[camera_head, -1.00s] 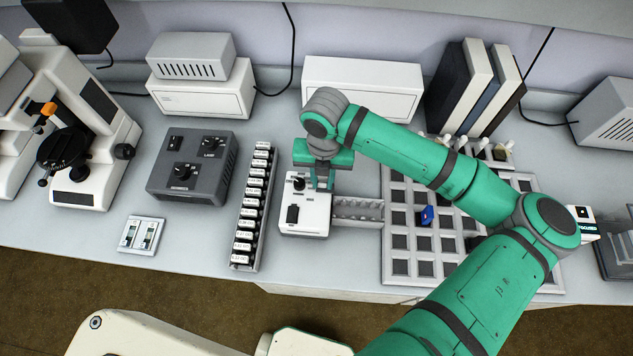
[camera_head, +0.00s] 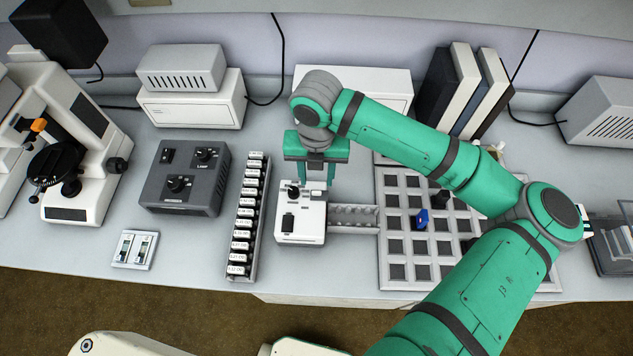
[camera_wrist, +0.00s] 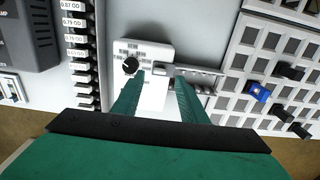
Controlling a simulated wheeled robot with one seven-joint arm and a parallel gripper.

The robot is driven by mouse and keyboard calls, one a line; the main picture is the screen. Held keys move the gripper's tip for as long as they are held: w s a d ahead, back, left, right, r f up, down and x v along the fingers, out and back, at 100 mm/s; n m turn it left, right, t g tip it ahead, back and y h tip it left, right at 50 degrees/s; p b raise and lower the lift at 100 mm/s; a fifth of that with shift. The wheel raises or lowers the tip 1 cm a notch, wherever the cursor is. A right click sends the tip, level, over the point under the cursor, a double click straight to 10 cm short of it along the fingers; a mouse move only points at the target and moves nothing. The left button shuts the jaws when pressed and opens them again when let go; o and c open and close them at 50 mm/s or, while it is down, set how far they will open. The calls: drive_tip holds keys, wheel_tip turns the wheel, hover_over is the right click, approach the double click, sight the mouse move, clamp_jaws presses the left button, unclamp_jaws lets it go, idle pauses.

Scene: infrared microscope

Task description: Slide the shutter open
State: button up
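The shutter cannot be identified for certain. A white box (camera_head: 314,226) with a black knob (camera_head: 293,191) and a dark rectangular patch (camera_head: 288,222) stands mid-bench. A grey notched rail (camera_head: 353,219) extends from its right side. In the wrist view the white box (camera_wrist: 152,98), knob (camera_wrist: 131,65) and rail (camera_wrist: 196,75) show between and beyond my fingers. My gripper (camera_head: 316,183) hangs at the far side of the box, fingers down. In the wrist view my gripper (camera_wrist: 161,78) has its fingers apart, with nothing held. The fingers hide part of the box, and contact cannot be told.
A rack of labelled black filters (camera_head: 248,215) stands close left. A gridded tray (camera_head: 393,274) with a blue piece (camera_head: 422,219) lies right. A grey lamp controller (camera_head: 185,178), a small two-slider panel (camera_head: 135,249) and a microscope (camera_head: 80,150) are further left.

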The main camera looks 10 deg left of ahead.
drive_tip(key=shift+r, duration=2.7)
